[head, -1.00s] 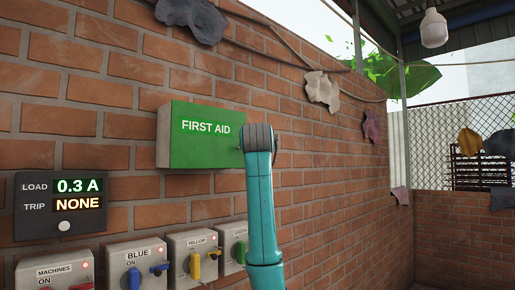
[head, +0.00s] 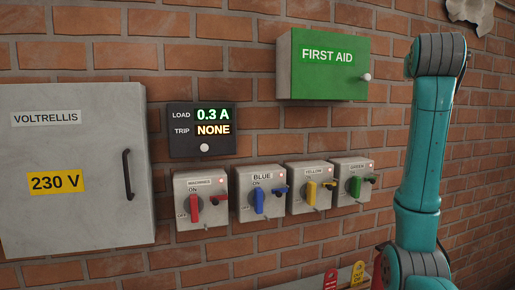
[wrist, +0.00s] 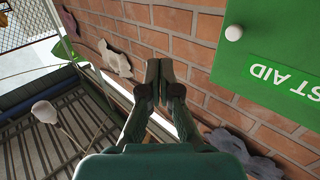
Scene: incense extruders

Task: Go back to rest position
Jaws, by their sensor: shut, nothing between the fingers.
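My gripper (wrist: 153,85) shows in the wrist view with its two fingers together, shut and empty. The wrist view looks upside down along the brick wall, with the green first aid box (wrist: 275,60) to the right of the fingers and apart from them. In the head view my teal arm rises at the right, in front of the wall and to the right of the first aid box (head: 325,64). The gripper itself is not visible in the head view.
A grey 230 V cabinet (head: 75,215) is at the left. A load display (head: 201,130) hangs above a row of switch boxes labelled machines (head: 187,219), blue (head: 247,207), yellow (head: 305,202) and green (head: 347,197). Red and yellow tags (head: 357,273) show at the bottom. A lamp (wrist: 45,111) shows in the wrist view.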

